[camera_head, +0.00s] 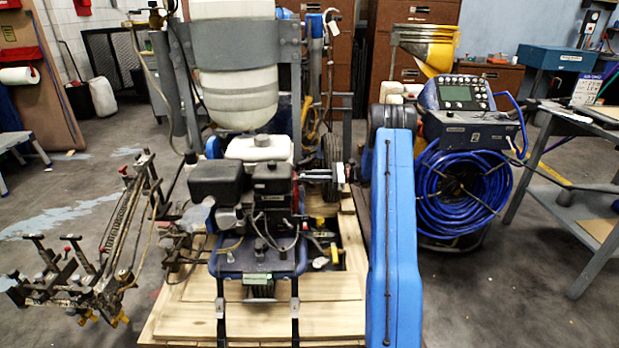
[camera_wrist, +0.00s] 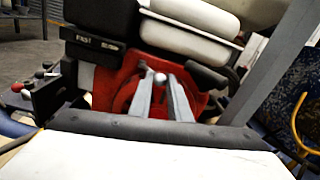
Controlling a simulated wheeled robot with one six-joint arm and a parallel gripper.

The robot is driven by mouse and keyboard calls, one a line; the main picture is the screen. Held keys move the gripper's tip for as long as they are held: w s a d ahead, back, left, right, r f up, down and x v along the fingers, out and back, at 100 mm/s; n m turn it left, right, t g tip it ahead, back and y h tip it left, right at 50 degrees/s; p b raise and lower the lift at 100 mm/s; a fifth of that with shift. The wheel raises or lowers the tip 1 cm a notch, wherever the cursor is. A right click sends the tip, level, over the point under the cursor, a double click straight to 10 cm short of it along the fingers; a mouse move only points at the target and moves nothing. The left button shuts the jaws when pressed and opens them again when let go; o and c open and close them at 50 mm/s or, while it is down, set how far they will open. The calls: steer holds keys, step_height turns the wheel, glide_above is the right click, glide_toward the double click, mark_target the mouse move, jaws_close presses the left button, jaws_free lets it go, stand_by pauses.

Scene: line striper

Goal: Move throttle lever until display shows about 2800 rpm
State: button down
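My gripper (camera_wrist: 161,80) reaches toward the engine, with its two grey fingers apart and a visible gap between them. A small pale round knob (camera_wrist: 160,77) shows between the fingertips; it looks like the lever's end, but I cannot tell whether the fingers touch it. The lever's shaft is not clear. Behind it is the red engine housing (camera_wrist: 128,87). In the head view, my gripper (camera_head: 312,174) points left at the right side of the engine (camera_head: 230,190). The likely rpm display (camera_head: 456,94) is on the console at right; its reading is too small to make out.
A white tank (camera_head: 238,95) stands above the engine. A striper frame with levers (camera_head: 115,235) is at left. A coiled blue hose (camera_head: 460,195) hangs below the console. A workbench (camera_head: 590,215) is at far right. Bare floor shows at front left and right.

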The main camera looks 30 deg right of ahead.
steer(key=shift+s+a+m+t+h, duration=0.2)
steer(key=shift+s+m+t+h, duration=0.4)
steer(key=shift+m+t+h, duration=0.25)
steer(key=shift+s+a+m+t+h, duration=0.2)
steer(key=shift+s+m+t+h, duration=0.35)
steer(key=shift+m+t+h, duration=0.3)
steer(key=shift+s+a+m+t+h, duration=0.2)
steer(key=shift+s+m+t+h, duration=0.45)
steer(key=shift+t+h, duration=0.3)
steer(key=c, duration=1.7)
jaws_free()
steer(key=shift+o, duration=0.2)
steer(key=v, duration=1.7)
steer(key=shift+d+f, duration=0.1)
steer(key=shift+d, duration=0.1)
